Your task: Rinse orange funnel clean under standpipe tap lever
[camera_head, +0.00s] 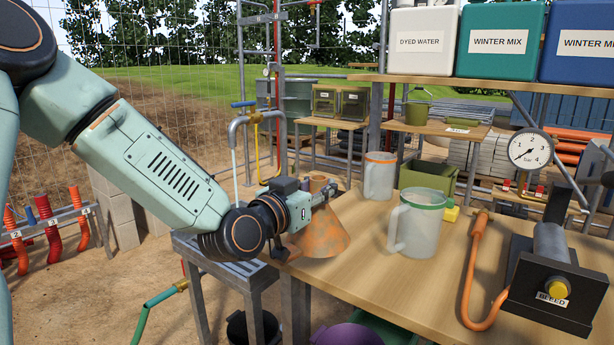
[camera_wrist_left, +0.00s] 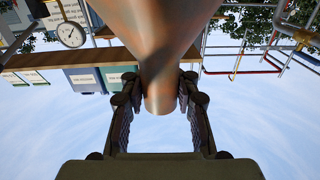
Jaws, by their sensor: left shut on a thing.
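The orange funnel (camera_head: 318,236) has grey-brown smears. It stands wide end down at the left edge of the wooden table, narrow spout up; I cannot tell whether it touches the top. My left gripper (camera_head: 325,192) is shut on the spout. In the left wrist view the fingers (camera_wrist_left: 160,92) close on both sides of the funnel's spout (camera_wrist_left: 160,60). The standpipe tap (camera_head: 240,128) with its blue lever (camera_head: 243,104) stands behind my left forearm. A thin pale stream (camera_head: 235,170) runs down from its outlet, left of the funnel; its lower end is hidden by my wrist. My right gripper is not seen.
A grated stand (camera_head: 245,268) is below my left wrist. On the table (camera_head: 400,275) are an orange-rimmed jug (camera_head: 379,178), a green-rimmed jug (camera_head: 418,228), an orange hose (camera_head: 470,275) and a black bleed unit (camera_head: 545,290). The table's front middle is clear.

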